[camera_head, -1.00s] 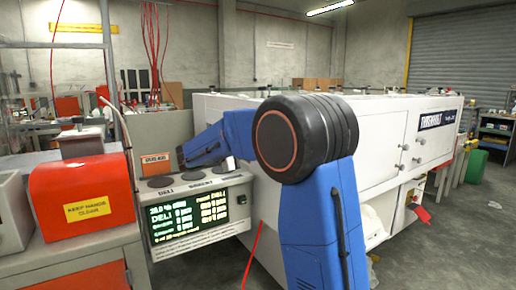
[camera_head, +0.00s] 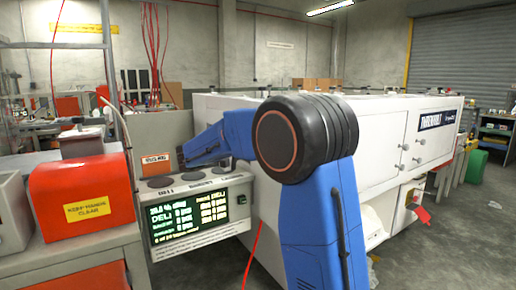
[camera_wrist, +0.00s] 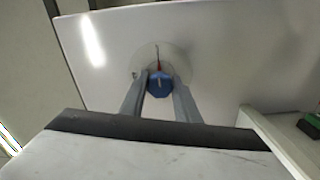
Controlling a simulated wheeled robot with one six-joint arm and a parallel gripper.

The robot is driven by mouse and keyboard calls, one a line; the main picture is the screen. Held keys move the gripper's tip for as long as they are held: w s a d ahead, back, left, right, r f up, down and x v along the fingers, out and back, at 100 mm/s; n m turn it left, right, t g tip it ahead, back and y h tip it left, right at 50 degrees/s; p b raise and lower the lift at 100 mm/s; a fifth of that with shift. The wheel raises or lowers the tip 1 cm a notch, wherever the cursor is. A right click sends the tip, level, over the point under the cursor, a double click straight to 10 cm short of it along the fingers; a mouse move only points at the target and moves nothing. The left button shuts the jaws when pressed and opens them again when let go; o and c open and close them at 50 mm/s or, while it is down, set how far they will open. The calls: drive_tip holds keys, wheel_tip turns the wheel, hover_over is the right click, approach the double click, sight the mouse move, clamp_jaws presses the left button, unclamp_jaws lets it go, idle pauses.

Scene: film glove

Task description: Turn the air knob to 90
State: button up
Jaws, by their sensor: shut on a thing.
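The air knob (camera_wrist: 159,88) is a small blue knob with a red pointer line, in the upper middle of the wrist view. It sits on a pale round dial plate (camera_wrist: 178,58) fixed to a light, flat panel (camera_wrist: 225,50). The two grey fingers of my gripper (camera_wrist: 160,84) stand on either side of the knob and are shut on it. The dial's markings are too faint to read. In the head view my blue arm reaches toward the control box, and the knob and fingertips cannot be made out there.
A control box with a lit display (camera_head: 190,215) stands left of my arm, beside a large white machine (camera_head: 375,135). A red box with a yellow "keep hands clear" label (camera_head: 85,209) is at the left. Open floor (camera_head: 460,240) lies at the right.

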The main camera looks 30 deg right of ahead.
drive_tip(key=shift+f, duration=0.1)
drive_tip(key=o, duration=1)
drive_tip(key=shift+o, duration=0.2)
drive_tip(key=shift+a, duration=0.15)
drive_tip(key=a, duration=1.1)
drive_tip(key=shift+s+a, duration=0.2)
drive_tip(key=shift+a, duration=0.2)
drive_tip(key=shift+s, duration=0.1)
